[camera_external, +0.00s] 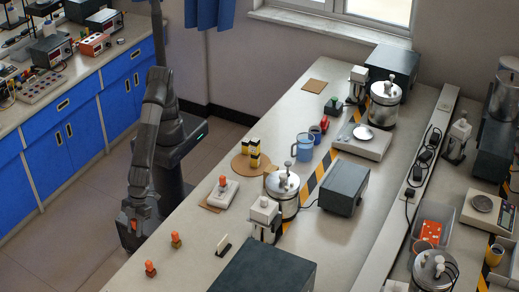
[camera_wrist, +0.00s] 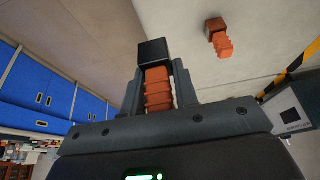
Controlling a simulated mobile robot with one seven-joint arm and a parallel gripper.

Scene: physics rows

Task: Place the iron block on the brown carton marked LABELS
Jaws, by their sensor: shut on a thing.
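My gripper (camera_wrist: 158,92) is shut on the orange ridged handle of a dark grey block, which I take as the iron block (camera_wrist: 153,52). The block sticks out past the fingertips in the wrist view. In the external view my gripper (camera_external: 130,226) hangs beside the near left edge of the bench, with a bit of orange (camera_external: 134,225) showing between its fingers; the block itself is hard to make out there. I cannot make out a brown carton marked LABELS in either view.
Two orange-handled blocks (camera_external: 150,268) (camera_external: 176,240) stand on the bench (camera_external: 205,255) near my gripper; one brownish block also shows in the wrist view (camera_wrist: 216,25). A white device (camera_external: 222,195), metal vessels and a grey box (camera_external: 342,188) stand farther right. Blue cabinets (camera_external: 75,130) line the left.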

